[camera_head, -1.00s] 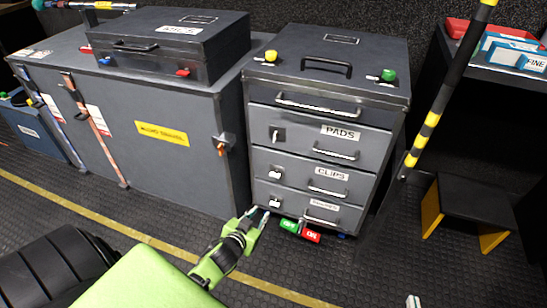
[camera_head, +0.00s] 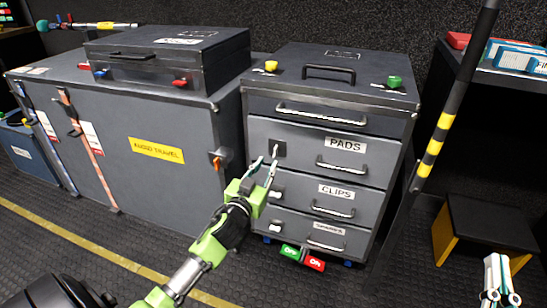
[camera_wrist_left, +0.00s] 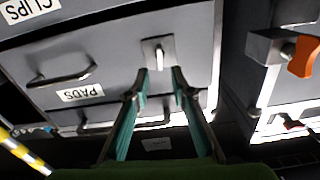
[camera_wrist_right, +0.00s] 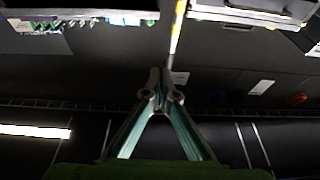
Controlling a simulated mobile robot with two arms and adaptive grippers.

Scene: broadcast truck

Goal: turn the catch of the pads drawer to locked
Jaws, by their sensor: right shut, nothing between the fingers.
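The pads drawer (camera_head: 308,152) is the drawer labelled PADS in the grey cabinet and looks closed. Its catch (camera_head: 276,149) is a small pale lever on a dark square plate at the drawer's left side. In the left wrist view the catch (camera_wrist_left: 158,50) stands just beyond the fingertips, with its lever roughly upright in that picture. My left gripper (camera_head: 268,170) is open in front of the catch; its fingers (camera_wrist_left: 159,80) are spread on either side of the lever's line, and contact cannot be told. My right gripper (camera_head: 497,272) is shut and empty at the lower right.
The clips drawer (camera_head: 300,192) and a lowest drawer (camera_head: 300,226) lie below, each with a similar catch. A large grey case (camera_head: 160,125) with an orange latch (camera_head: 217,160) stands left. A striped pole (camera_head: 437,135) and a black-and-yellow step stool (camera_head: 480,225) are right.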

